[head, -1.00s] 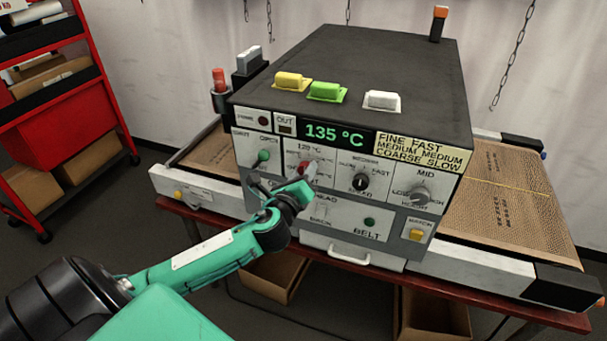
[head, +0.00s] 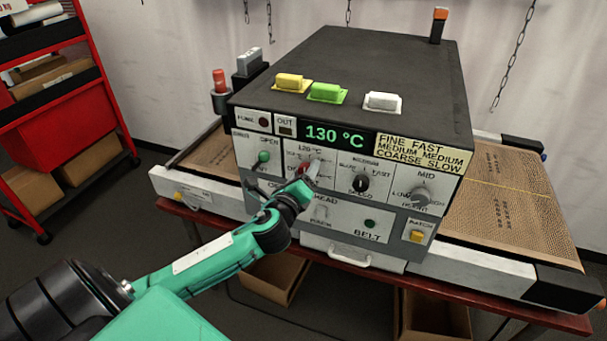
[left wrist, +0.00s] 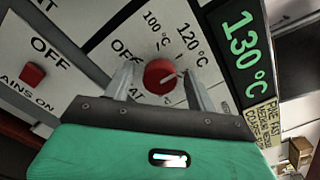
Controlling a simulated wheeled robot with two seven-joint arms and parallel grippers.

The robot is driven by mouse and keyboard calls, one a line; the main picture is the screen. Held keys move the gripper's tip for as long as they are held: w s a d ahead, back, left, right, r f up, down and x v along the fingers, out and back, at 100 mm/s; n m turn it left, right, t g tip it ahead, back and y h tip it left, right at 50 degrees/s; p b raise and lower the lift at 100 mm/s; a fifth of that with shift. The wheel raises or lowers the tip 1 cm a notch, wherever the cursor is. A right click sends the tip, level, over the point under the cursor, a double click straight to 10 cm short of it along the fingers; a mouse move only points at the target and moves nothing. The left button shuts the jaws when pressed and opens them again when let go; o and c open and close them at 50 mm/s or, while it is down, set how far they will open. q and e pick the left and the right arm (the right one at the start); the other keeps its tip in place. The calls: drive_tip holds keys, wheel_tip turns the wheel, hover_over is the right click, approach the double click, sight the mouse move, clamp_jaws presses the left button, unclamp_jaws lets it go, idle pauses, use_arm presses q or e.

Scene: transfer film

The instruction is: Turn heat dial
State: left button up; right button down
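The red heat dial (left wrist: 160,76) sits on a white panel with temperature marks around it, including 100 °C, 120 °C and OFF. In the head view the dial (head: 302,169) is partly hidden by my left gripper (head: 309,176). In the left wrist view the fingers of my left gripper (left wrist: 159,72) stand on either side of the dial, with what looks like a small gap on each side. The green display (head: 336,134) reads 130 °C. It also shows in the left wrist view (left wrist: 243,55). My right gripper is not in view.
The dryer (head: 350,80) has other controls close by: a black knob (head: 361,183), a grey knob (head: 421,196) and a green-tipped switch (head: 264,157). Yellow, green and white blocks lie on its top. Belts extend at both sides. A red shelf cart (head: 65,125) stands at left.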

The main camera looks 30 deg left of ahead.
use_arm(q)
drive_tip(key=shift+s, duration=0.1)
drive_tip(key=b+v, duration=0.4)
drive_tip(key=v, duration=0.9)
drive_tip(key=shift+s, duration=0.3)
